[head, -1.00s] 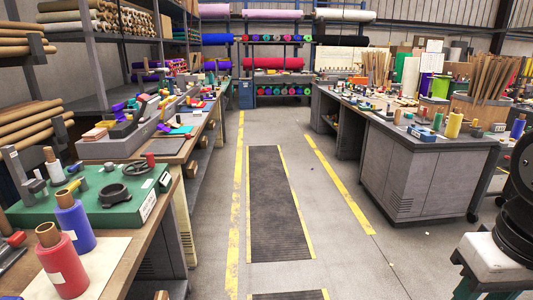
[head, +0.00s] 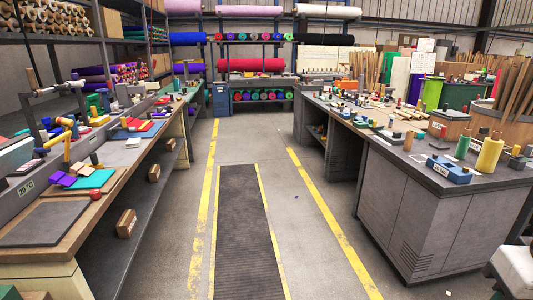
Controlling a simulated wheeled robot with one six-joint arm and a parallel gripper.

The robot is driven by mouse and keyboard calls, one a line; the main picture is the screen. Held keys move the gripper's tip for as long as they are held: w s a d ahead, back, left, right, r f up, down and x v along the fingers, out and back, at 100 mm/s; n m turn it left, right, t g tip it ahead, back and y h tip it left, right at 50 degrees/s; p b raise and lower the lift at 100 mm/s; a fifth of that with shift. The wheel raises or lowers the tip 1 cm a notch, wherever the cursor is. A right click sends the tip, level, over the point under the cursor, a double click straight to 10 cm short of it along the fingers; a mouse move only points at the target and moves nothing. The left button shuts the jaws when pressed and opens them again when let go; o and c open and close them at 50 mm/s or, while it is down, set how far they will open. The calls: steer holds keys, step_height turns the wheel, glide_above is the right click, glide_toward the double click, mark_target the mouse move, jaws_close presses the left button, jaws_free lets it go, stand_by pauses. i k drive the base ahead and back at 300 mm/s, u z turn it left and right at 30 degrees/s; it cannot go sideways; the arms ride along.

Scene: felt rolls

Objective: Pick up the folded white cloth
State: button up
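A small white flat block (head: 133,142), which looks like the folded white cloth, lies on the left workbench (head: 108,160). It is near the bench's aisle-side edge, just right of red and blue flat pieces (head: 140,128). It is small in the head view, so its folds cannot be made out.
Purple blocks (head: 67,180) and a teal sheet (head: 95,179) lie nearer on the left bench. Small boxes (head: 126,222) sit on its lower shelf. A grey bench (head: 425,215) stands right. The aisle with the dark mat (head: 238,215) is clear.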

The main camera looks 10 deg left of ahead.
mark_target(134, 142)
steer(key=u, duration=0.05)
steer(key=i, duration=2.05)
steer(key=u, duration=0.8)
steer(key=i, duration=1.75)
steer(key=u, duration=1.5)
steer(key=i, duration=1.1)
steer(key=u, duration=0.55)
